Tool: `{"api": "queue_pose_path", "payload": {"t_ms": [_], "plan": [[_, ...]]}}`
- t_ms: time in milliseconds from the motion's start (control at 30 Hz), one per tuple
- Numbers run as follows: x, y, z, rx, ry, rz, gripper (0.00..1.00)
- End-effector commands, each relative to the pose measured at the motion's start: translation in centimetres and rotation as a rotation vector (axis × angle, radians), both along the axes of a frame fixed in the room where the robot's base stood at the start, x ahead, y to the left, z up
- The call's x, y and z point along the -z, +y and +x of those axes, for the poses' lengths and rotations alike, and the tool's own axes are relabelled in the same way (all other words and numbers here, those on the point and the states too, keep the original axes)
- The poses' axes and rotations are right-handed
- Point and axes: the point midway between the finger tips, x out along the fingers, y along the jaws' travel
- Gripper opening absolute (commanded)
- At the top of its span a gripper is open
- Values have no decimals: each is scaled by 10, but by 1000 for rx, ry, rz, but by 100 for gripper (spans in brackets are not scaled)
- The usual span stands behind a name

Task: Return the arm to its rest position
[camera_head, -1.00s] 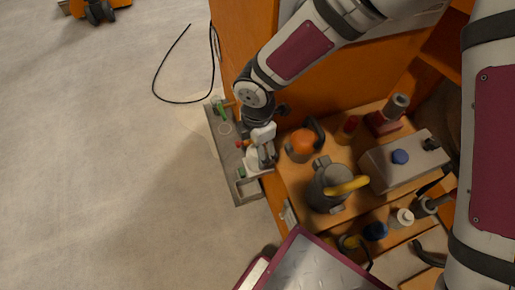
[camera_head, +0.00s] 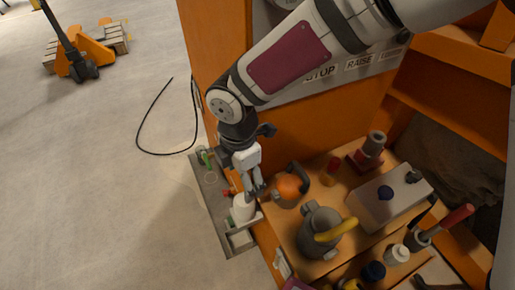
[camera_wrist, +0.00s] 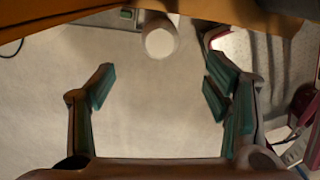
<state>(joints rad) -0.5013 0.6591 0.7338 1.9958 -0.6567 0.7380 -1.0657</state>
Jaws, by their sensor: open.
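My gripper (camera_head: 256,190) hangs from my arm over the inner edge of a narrow grey tray (camera_head: 207,193) on the side of the orange machine. It points down, just beside and above a white cylindrical thing (camera_head: 243,208) standing at the tray. In the wrist view my gripper (camera_wrist: 160,92) has its teal-padded fingers wide apart with nothing between them. The white cylinder (camera_wrist: 160,40) shows there beyond the fingertips, near the top, apart from both fingers. My arm is bent at the elbow in front of the orange panel.
A wooden shelf holds an orange round item (camera_head: 289,188), a grey jug with a yellow handle (camera_head: 318,232), a grey box with a blue knob (camera_head: 392,199) and a red-based tool (camera_head: 367,156). A black cable (camera_head: 140,137) lies on the floor.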

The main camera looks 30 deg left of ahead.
Motion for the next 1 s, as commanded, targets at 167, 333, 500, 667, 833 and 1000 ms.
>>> {"api": "queue_pose_path", "payload": {"t_ms": [167, 333, 500, 667, 833, 1000], "plan": [[0, 0, 0, 1, 0, 0, 71], [-11, -15, 13, 68, -27, -17, 71], [-43, -67, 47, 293, -103, -68, 71], [-80, -127, 70, 564, -175, -109, 71], [-118, -190, 80, 859, -237, -134, 71], [-152, -250, 74, 1163, -283, -139, 71]]}}
